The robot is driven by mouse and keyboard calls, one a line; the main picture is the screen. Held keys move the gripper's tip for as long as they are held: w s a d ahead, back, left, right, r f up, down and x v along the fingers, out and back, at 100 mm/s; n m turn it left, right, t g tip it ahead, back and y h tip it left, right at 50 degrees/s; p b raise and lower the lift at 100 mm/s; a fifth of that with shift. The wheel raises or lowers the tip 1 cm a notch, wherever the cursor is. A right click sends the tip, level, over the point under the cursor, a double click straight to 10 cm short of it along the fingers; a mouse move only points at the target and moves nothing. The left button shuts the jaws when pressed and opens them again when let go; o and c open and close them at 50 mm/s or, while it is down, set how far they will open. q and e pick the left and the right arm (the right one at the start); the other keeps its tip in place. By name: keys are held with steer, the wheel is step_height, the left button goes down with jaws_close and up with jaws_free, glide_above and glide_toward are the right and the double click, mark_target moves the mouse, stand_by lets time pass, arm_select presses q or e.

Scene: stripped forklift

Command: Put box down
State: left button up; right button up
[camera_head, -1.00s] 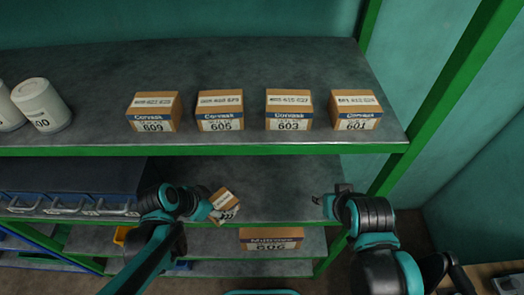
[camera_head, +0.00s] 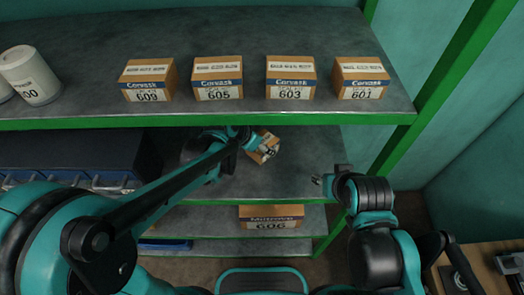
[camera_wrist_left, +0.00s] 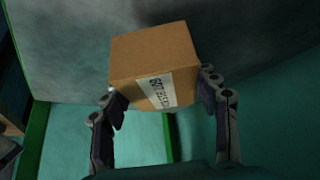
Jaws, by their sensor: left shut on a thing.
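A small brown cardboard box (camera_head: 262,148) with a white label is held tilted over the second shelf (camera_head: 305,170), below the top shelf's edge. My left gripper (camera_head: 262,150) is shut on it. In the left wrist view the box (camera_wrist_left: 156,62) sits between the two fingers of the left gripper (camera_wrist_left: 165,108), its printed label facing the camera. Whether the box touches the shelf cannot be told. My right gripper (camera_head: 328,181) is near the right front of the same shelf, apart from the box; its fingers are too small to read.
Boxes 609 (camera_head: 148,80), 605 (camera_head: 217,78), 603 (camera_head: 290,77) and 601 (camera_head: 361,78) stand on the top shelf (camera_head: 240,40) near a white canister (camera_head: 30,75). Dark blue bins (camera_head: 75,160) fill the second shelf's left. Box 606 (camera_head: 270,217) stands lower. A green post (camera_head: 440,90) rises at right.

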arm_select(q)
steer(key=shift+f+b, duration=0.75)
steer(key=shift+f, duration=1)
steer(key=shift+f, duration=0.1)
steer(key=shift+f, duration=0.15)
steer(key=o, duration=1.3)
steer(key=shift+o, duration=0.2)
